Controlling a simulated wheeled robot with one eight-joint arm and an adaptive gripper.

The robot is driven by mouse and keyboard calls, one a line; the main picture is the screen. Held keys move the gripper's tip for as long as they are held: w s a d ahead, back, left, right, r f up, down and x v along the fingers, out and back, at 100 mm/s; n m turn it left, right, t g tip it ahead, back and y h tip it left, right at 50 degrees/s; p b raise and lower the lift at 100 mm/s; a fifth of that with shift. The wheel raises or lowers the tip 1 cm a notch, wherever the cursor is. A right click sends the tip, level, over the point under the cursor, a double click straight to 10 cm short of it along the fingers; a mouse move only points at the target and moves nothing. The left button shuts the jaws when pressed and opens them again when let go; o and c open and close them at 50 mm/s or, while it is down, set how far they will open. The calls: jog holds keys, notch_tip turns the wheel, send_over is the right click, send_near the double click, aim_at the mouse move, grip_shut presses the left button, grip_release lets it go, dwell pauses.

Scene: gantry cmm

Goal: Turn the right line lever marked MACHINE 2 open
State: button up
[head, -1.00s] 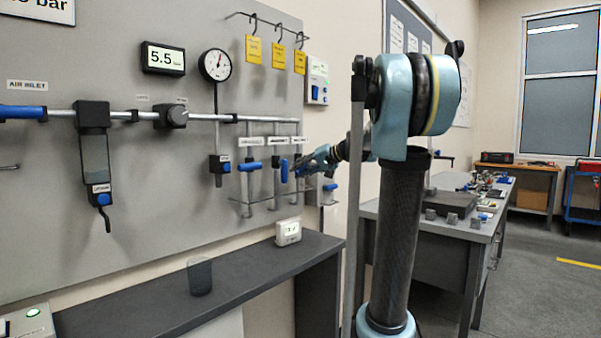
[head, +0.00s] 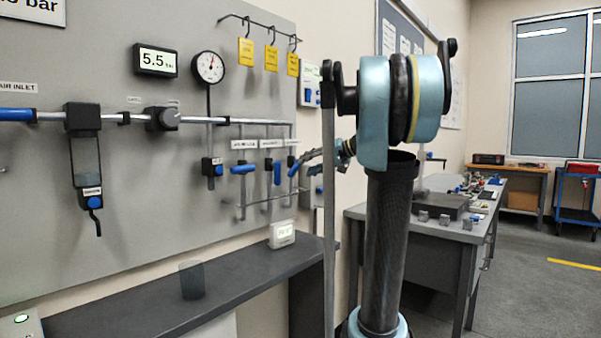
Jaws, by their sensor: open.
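The right line lever (head: 293,170) is a small blue handle on the rightmost of three vertical pipes on the grey panel. It looks tilted, between upright and level. Its label above is too small to read. My gripper (head: 304,160) is open and comes in from the right, with its fingers at or just beside this lever. I cannot tell whether they touch it. The middle lever (head: 277,173) stands upright along its pipe. The left lever (head: 243,169) lies level across its pipe.
A gauge (head: 208,67) and a 5.5 display (head: 155,60) are on the panel. Yellow tags (head: 271,56) hang above the levers. A dark shelf (head: 240,268) below holds a cup (head: 192,280) and a small white display (head: 282,234). A workbench (head: 395,220) stands behind my arm.

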jog(key=shift+v, duration=2.1)
jog(key=shift+a, duration=0.1)
jog(key=c, duration=0.6)
jog(key=shift+w+a+r+n, duration=0.15)
jog(key=shift+a+n, duration=0.05)
jog(key=shift+n, duration=0.3)
grip_shut()
notch_tip(320, 180, up, 5)
jog(key=n+g+h, duration=0.4)
jog(key=n+g, duration=0.1)
jog(key=n, duration=0.8)
send_over(295, 168)
jog(key=s+d, duration=0.2)
jog(key=s, duration=0.1)
jog(key=s+a+r+n+g+h, duration=0.25)
jog(key=r+n+h, duration=0.35)
jog(key=n, duration=0.8)
jog(key=shift+t+y, duration=0.25)
jog(key=shift+y, duration=0.05)
jog(key=shift+w+a+f, duration=0.15)
jog(key=shift+w+f, duration=0.45)
jog(key=shift+f, duration=1.3)
jog(key=shift+w+a+f, duration=0.2)
jog(key=shift+w+f, duration=0.45)
jog(key=shift+f, duration=1.3)
jog(key=shift+w+a+f, duration=0.15)
jog(key=shift+w+f, duration=0.45)
jog(key=shift+f, duration=1.3)
